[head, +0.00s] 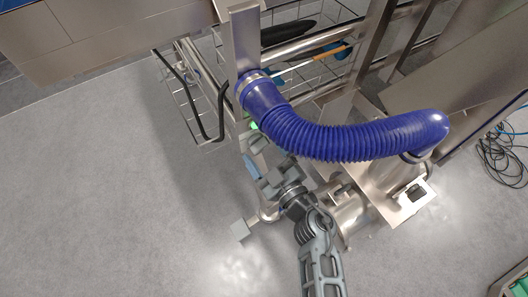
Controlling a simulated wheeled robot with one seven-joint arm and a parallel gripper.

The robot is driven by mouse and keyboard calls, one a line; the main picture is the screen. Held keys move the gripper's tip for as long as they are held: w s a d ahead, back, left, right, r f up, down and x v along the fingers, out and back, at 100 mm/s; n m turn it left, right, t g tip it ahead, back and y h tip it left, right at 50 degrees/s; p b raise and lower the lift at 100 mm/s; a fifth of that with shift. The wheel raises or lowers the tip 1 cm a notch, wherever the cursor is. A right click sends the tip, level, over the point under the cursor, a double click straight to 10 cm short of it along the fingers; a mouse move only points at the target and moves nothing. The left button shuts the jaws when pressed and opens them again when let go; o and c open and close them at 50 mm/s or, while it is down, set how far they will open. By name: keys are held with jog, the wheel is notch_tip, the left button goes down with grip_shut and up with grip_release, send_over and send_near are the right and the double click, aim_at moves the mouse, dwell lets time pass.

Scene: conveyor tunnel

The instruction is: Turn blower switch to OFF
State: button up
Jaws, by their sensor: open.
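A blower unit of shiny metal (352,212) stands at the lower middle right, with a ribbed blue hose (340,142) rising from it. A light metal plate beside it carries a small black part (416,193), which looks like the blower switch. Its ON or OFF position is too small to read. My gripper (268,178) is left of the blower, under the hose's left part, and well apart from the black part. It is open and seems empty; its fingertips are hard to make out against the metal behind.
A wire basket (300,70) with brushes hangs behind the steel frame (244,45). The floor (90,200) at left is clear.

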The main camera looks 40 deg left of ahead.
jog(key=shift+a, duration=0.2)
jog(key=shift+c, duration=0.3)
jog(key=c, duration=1)
